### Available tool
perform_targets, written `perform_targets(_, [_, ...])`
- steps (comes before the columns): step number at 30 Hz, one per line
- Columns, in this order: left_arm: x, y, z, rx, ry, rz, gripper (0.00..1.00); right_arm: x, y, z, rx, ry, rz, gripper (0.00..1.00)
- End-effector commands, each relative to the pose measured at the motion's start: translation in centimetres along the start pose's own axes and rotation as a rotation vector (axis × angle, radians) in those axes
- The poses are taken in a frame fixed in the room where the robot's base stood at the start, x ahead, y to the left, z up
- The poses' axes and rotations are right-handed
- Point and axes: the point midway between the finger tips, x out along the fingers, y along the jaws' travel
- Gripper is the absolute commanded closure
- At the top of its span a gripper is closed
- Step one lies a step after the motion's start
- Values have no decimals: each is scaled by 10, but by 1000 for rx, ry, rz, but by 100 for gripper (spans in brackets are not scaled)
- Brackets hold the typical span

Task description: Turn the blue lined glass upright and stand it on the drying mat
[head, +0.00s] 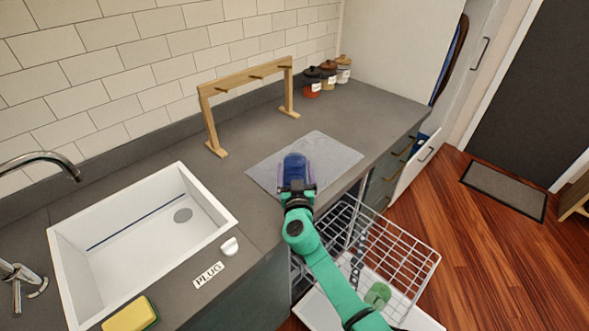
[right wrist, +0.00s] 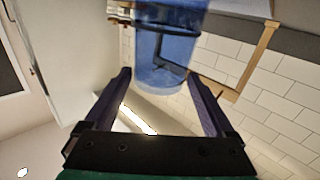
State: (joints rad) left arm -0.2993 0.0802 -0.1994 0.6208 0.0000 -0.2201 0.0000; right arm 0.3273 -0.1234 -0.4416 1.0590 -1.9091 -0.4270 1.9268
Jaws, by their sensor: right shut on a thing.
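The blue glass (head: 295,166) is over the grey drying mat (head: 338,158) on the counter. My right gripper (head: 297,186) is shut on it from the front side. In the right wrist view the see-through blue glass (right wrist: 168,48) shows between and beyond the dark fingers (right wrist: 160,82). I cannot tell whether it touches the mat, or which end is its open rim. Part of it is hidden by my gripper in the head view. My left gripper is not in view.
A wooden rack with pegs (head: 247,78) stands behind the mat, with several jars (head: 328,76) at the back. The white sink (head: 135,250) is at left. An open dishwasher rack (head: 395,255) lies below the counter edge. The mat's right part is bare.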

Motion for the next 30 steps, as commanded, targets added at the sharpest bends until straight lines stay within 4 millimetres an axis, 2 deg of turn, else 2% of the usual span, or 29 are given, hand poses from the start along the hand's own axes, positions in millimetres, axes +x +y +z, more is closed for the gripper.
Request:
perform_targets(3, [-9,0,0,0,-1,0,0,0,0,-15,2,3,0,64])
perform_targets(30, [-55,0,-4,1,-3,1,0,0,4,-94,2,2,0,64])
